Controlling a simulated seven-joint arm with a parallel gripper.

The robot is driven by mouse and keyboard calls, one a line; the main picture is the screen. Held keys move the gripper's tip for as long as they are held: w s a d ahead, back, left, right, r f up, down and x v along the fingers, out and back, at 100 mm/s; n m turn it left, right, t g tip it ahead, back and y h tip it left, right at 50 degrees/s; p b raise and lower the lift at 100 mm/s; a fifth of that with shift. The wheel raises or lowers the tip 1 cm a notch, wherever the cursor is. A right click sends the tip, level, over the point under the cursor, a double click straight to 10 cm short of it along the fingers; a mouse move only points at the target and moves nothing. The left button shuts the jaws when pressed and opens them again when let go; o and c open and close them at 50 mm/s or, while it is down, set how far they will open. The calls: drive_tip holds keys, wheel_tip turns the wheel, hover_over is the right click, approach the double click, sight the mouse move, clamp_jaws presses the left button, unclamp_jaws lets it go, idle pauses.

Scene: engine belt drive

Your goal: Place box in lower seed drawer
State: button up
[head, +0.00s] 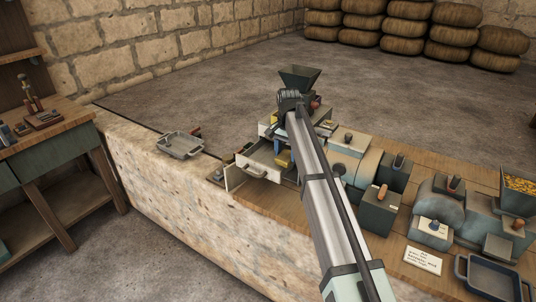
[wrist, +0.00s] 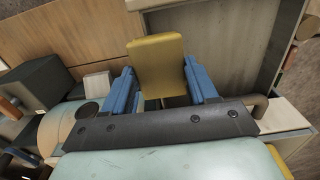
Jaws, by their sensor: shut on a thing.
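My gripper (wrist: 160,88) has blue fingers, shut on a small yellow box (wrist: 157,58) in the wrist view. In the head view the yellow box (head: 283,159) shows beside my arm, at the right side of an open drawer (head: 262,168) with a pale front and a handle. In the wrist view the pale drawer (wrist: 225,45) spreads to the right of and behind the box. The box overlaps the drawer's left edge in that view. I cannot tell whether it touches the drawer. My arm hides part of the cabinet in the head view.
A machine with a dark hopper (head: 299,77) stands behind the drawer. A pale upright panel (head: 234,177) is left of it. A grey metal tray (head: 180,145) lies farther left on the stone ledge. Dark boxes (head: 379,209) and machinery crowd the bench at right.

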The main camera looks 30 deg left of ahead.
drive_tip(key=a, duration=0.7)
drive_tip(key=shift+a, duration=0.35)
drive_tip(key=shift+f, duration=1.8)
drive_tip(key=shift+f, duration=0.15)
drive_tip(key=o, duration=1.1)
wheel_tip(320, 180, up, 12)
drive_tip(key=shift+r, duration=0.2)
